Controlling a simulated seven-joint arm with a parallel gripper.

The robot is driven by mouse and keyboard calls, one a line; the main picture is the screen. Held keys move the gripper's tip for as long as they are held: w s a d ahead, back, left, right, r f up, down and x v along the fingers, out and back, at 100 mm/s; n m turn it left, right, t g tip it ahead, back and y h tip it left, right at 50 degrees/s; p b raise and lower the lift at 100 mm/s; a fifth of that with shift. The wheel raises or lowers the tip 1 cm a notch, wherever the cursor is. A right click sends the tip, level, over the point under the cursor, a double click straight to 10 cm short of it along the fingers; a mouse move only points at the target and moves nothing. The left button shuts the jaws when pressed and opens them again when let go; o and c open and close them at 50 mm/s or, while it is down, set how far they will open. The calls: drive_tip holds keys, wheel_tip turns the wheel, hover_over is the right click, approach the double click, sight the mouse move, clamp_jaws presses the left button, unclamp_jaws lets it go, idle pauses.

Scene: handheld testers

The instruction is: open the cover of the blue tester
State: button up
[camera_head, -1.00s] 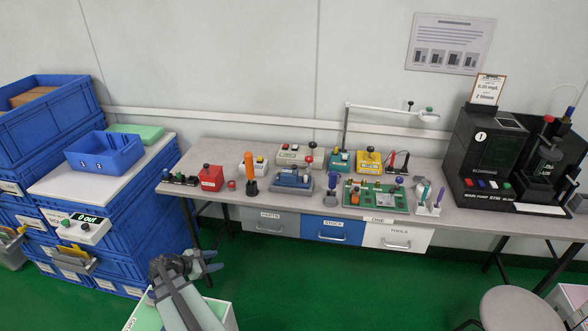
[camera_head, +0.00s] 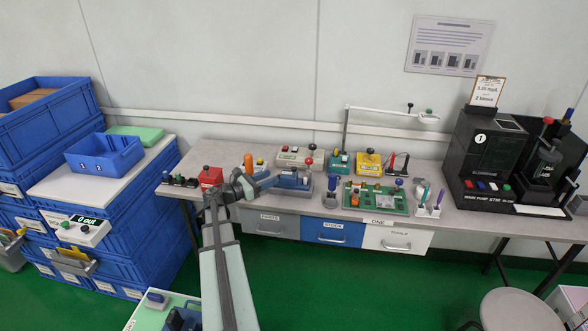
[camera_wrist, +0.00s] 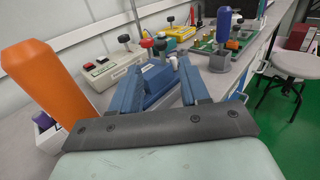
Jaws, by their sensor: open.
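The blue tester (camera_head: 296,179) sits on a grey base on the bench, with small buttons on top and a red-topped lever behind it. Its cover looks closed, though the gripper hides part of it. In the wrist view the tester (camera_wrist: 160,78) lies straight ahead, framed by my two blue fingers, with a small white knob at its right. My gripper (camera_head: 270,182) is open and empty at the tester's left side. The wrist view also shows the gripper (camera_wrist: 160,68); whether a finger touches the tester cannot be told.
An orange-handled tool (camera_head: 248,163) stands close to my gripper's left, large in the wrist view (camera_wrist: 45,85). A beige box (camera_head: 296,156) with buttons is behind the tester.

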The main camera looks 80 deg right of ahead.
sight(292, 169)
drive_tip(key=x, duration=1.2)
drive_tip(key=shift+f, duration=0.1)
clamp_jaws()
